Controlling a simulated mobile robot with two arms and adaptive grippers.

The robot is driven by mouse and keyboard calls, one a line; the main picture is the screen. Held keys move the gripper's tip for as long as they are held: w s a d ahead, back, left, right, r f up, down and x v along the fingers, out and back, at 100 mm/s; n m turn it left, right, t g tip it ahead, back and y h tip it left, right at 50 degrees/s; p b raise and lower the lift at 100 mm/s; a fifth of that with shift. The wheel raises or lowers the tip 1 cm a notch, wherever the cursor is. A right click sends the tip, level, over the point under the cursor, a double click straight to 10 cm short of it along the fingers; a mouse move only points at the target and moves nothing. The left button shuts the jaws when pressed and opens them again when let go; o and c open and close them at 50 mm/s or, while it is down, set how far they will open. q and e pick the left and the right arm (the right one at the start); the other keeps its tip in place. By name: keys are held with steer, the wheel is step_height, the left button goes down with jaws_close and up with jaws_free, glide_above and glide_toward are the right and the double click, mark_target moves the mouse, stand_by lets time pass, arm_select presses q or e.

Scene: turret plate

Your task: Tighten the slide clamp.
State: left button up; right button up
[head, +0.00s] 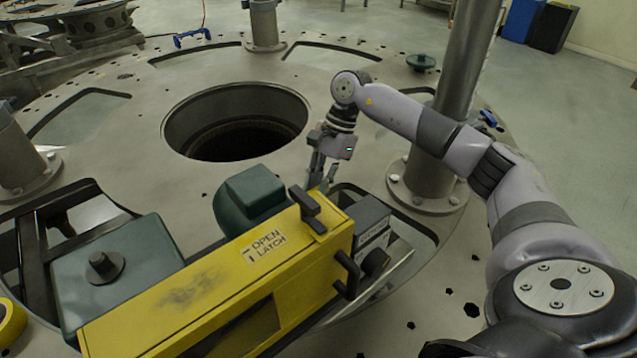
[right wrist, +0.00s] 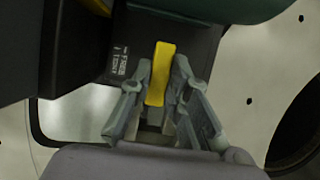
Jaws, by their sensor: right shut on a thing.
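My right gripper (head: 325,185) reaches down behind the right end of a yellow housing (head: 215,275) marked "OPEN LATCH". Its tips are partly hidden there in the head view. In the right wrist view my right gripper (right wrist: 160,95) is shut on a yellow lever (right wrist: 160,75), which stands between the two fingers. The lever appears to be the handle of the slide clamp. A grey block with a label (head: 372,222) sits at the housing's right end. My left gripper is not in view.
The machine stands on a large round metal plate (head: 160,185) with a wide round hole (head: 235,120). A metal column (head: 462,75) rises close to my right arm. A green motor (head: 250,195) and black handles (head: 347,275) crowd the housing.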

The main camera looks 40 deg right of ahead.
jaws_close()
steer(key=shift+f+m+t+b, duration=0.1)
steer(key=shift+m+t+b, duration=0.4)
steer(key=shift+m+b, duration=0.55)
steer(key=m+t+b, duration=0.1)
steer(key=m, duration=0.2)
steer(key=shift+s, duration=0.1)
steer(key=m+t+h+b, duration=0.1)
steer(key=m+b, duration=0.1)
steer(key=m, duration=0.1)
steer(key=m+t+b, duration=0.1)
steer(key=m+b, duration=0.1)
steer(key=m, duration=0.1)
steer(key=shift+s+a+h, duration=0.1)
steer(key=shift+h, duration=0.3)
steer(key=m+h+b, duration=0.1)
steer(key=m, duration=0.2)
steer(key=shift+a+m+t, duration=0.1)
steer(key=shift+m+t, duration=0.15)
steer(key=shift+t, duration=0.05)
steer(key=shift+m+h+b, duration=0.7)
steer(key=shift+m+b, duration=0.05)
steer(key=shift+m, duration=0.85)
steer(key=shift+r+m, duration=0.2)
steer(key=shift+m, duration=0.1)
steer(key=o, duration=0.9)
jaws_free()
steer(key=shift+c, duration=0.2)
